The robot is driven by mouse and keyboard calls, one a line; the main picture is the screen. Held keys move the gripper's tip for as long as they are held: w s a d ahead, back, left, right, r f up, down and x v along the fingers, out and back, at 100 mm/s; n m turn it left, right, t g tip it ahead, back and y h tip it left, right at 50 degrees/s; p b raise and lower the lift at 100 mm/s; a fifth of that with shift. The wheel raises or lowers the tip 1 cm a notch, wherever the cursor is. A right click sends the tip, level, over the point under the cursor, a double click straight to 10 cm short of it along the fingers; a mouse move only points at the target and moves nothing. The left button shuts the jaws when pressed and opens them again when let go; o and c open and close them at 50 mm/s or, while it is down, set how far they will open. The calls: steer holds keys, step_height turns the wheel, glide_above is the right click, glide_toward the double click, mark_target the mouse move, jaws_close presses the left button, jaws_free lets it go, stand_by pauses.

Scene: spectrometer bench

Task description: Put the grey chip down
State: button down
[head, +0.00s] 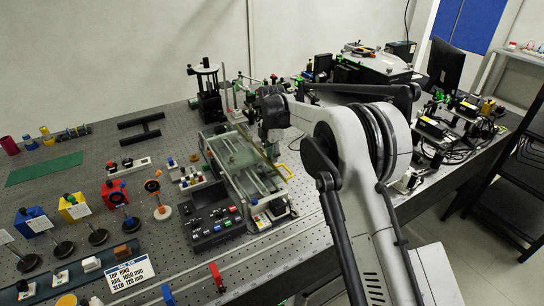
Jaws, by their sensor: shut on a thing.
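My gripper (271,148) points down at the middle of the bench, over the far right part of a glass-sided instrument with a metal frame (262,183). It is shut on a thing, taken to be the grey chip. The chip itself is too small or hidden to make out, and so is the gap between the fingertips and what lies below.
A black control box with coloured buttons (213,213) stands in front of the instrument. Blue, yellow and red boxes (75,207) and round stands fill the left. A green mat (45,169) lies far left. Bare perforated bench (150,105) shows at the back left.

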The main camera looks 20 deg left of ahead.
steer(key=shift+f, duration=0.2)
steer(key=c, duration=1.8)
jaws_free()
steer(key=shift+r, duration=0.2)
step_height(320, 180, up, 12)
steer(key=shift+r+b, duration=0.1)
steer(key=shift+b, duration=0.55)
